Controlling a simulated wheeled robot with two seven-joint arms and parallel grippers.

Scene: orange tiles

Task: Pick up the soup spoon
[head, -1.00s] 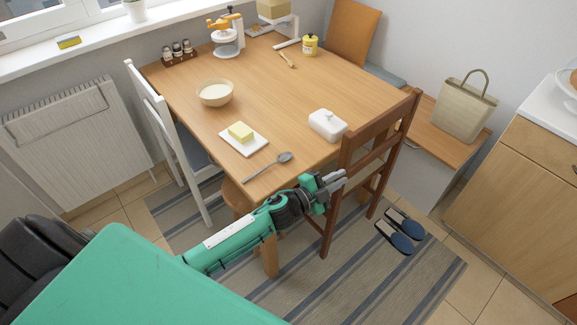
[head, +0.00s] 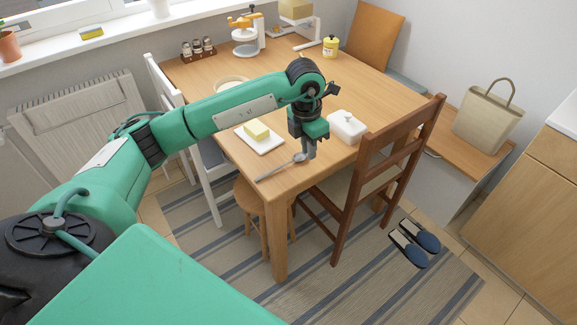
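The grey soup spoon (head: 276,170) lies on the wooden table (head: 372,92) near its front corner, handle towards the lower left and bowl towards the right. My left gripper (head: 309,153) points down just beside the spoon's bowl end. The fingers look close to the spoon, but I cannot tell whether they touch it or how far apart they are. My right gripper is not in view.
A white plate with butter (head: 256,130) lies behind the spoon. A white butter dish (head: 346,126) stands right of my gripper. A brown chair (head: 386,160) is at the front right. My arm partly hides a bowl (head: 231,82).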

